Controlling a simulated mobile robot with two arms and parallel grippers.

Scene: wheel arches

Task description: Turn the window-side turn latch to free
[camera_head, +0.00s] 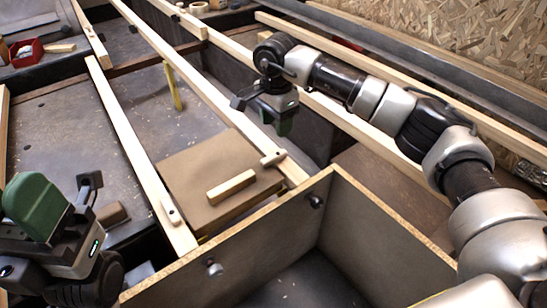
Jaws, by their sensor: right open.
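A small pale wooden turn latch (272,158) sits on a long light rail beside the far right corner of a brown panel (190,170). It lies across the rail and reaches a little over the panel side. A second pale turn latch (171,212) lies along the rail at the panel's left. I cannot tell which latch is the window-side one. A wooden block (231,187) lies on the panel. My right gripper (247,103) is open, above and beyond the first latch, touching nothing that I can see. My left gripper (66,200) is at the lower left, away from both latches; its jaw gap is unclear.
Long wooden rails (125,125) run across the dark floor. A yellow upright strip (174,88) stands beyond the panel. A red tray (27,52) is at the far left. Chipboard (455,40) covers the right wall.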

